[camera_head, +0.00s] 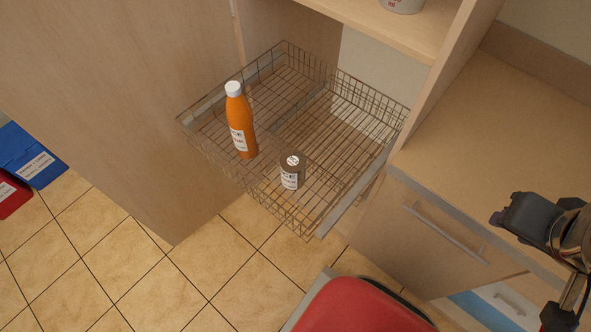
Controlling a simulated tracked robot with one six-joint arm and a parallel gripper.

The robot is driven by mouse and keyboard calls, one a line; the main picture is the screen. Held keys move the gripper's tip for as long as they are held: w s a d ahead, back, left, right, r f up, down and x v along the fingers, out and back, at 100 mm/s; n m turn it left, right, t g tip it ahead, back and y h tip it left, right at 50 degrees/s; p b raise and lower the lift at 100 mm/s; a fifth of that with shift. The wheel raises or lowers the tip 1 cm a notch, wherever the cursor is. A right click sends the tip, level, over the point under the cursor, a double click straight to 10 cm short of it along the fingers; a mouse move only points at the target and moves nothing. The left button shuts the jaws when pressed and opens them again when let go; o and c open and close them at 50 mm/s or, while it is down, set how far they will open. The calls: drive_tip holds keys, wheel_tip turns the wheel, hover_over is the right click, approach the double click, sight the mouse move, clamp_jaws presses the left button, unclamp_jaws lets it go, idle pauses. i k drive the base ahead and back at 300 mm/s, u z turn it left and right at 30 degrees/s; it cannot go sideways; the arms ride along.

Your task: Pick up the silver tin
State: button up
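The tin (292,181) is a short grey can with a white label and a round white mark on its dark lid. It stands upright in a pulled-out wire basket (215,165), near the front side. Dark parts of my arm show at the right edge, over the worktop and well apart from the tin. I cannot make out gripper fingers among them, nor whether they are open or shut.
An orange bottle (240,125) with a white cap stands in the basket, left of the tin. A shelf (390,32) overhangs the basket's back. A worktop (490,130) and drawer handle (445,232) lie right. A red rounded object (360,308) is below. Tiled floor is open at lower left.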

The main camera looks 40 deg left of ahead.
sight(293, 163)
drive_tip(key=z, duration=0.05)
drive_tip(key=k, duration=1.8)
drive_tip(key=u, duration=1.45)
drive_tip(key=i, duration=0.95)
drive_tip(key=u, duration=0.1)
